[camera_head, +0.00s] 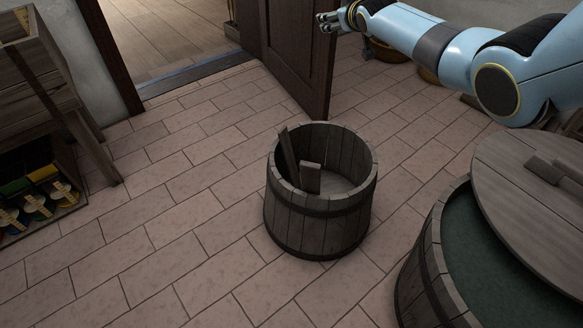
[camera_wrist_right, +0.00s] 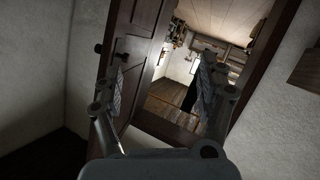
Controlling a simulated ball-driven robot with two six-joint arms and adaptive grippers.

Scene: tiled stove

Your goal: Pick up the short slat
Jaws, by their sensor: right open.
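The short slat (camera_head: 310,179) stands inside an open wooden tub (camera_head: 318,222) in the middle of the head view. Its lower end is hidden by the tub's front wall. A longer dark slat (camera_head: 288,157) leans beside it and sticks up above the rim. My right gripper (camera_head: 326,22) is at the top of the head view, raised and well apart from the tub. In the right wrist view my right gripper (camera_wrist_right: 165,80) is open with nothing between its fingers, and it faces a doorway. My left gripper is not in view.
A larger barrel (camera_head: 418,270) with its lid (camera_head: 535,205) partly across stands at the lower right. A wooden stand (camera_head: 35,95) and a crate of bottles (camera_head: 40,205) are at the left. A brown door (camera_head: 297,50) stands open behind the tub. The tiled floor left of the tub is clear.

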